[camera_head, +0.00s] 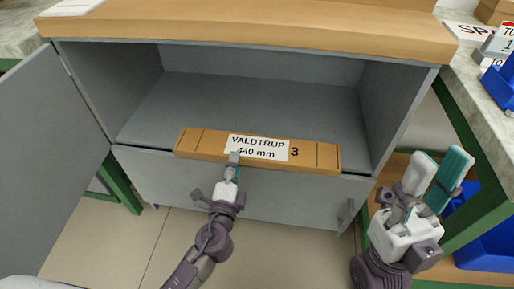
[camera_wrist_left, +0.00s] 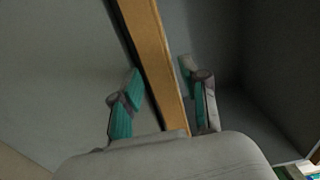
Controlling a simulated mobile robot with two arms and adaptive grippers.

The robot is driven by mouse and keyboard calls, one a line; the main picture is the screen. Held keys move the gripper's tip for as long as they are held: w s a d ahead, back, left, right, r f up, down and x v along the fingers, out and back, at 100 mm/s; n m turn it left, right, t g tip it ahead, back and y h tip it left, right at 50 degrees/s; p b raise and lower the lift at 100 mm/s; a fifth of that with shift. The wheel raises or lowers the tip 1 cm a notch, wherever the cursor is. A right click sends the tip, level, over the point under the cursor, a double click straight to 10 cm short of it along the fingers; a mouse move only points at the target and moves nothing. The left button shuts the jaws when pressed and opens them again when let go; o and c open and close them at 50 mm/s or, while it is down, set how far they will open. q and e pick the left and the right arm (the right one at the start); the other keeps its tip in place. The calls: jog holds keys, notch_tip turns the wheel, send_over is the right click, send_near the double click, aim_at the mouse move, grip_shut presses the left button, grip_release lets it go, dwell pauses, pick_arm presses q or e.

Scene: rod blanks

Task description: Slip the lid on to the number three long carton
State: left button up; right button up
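The long brown carton (camera_head: 309,154) bears a white label reading VALDTRUP 440 mm and the number 3. It lies lengthwise along the front edge of the grey cabinet's opening. My left gripper (camera_head: 232,165) is at its front, near the label's left part. In the left wrist view the carton (camera_wrist_left: 155,50) runs between the two fingers of my left gripper (camera_wrist_left: 161,75), with small gaps visible. My right gripper (camera_head: 442,160) is open and empty, right of the cabinet. No separate lid can be made out; whether one is on the carton I cannot tell.
The cabinet's compartment (camera_head: 250,105) behind the carton is empty. Its door (camera_head: 50,150) stands open at left. A wooden top (camera_head: 250,30) overhangs the compartment. A workbench with a green frame (camera_head: 480,170) and blue bins (camera_head: 500,85) stands at right, close to my right gripper.

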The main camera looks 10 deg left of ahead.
pick_arm(q)
grip_shut()
jog(key=shift+r, duration=0.1)
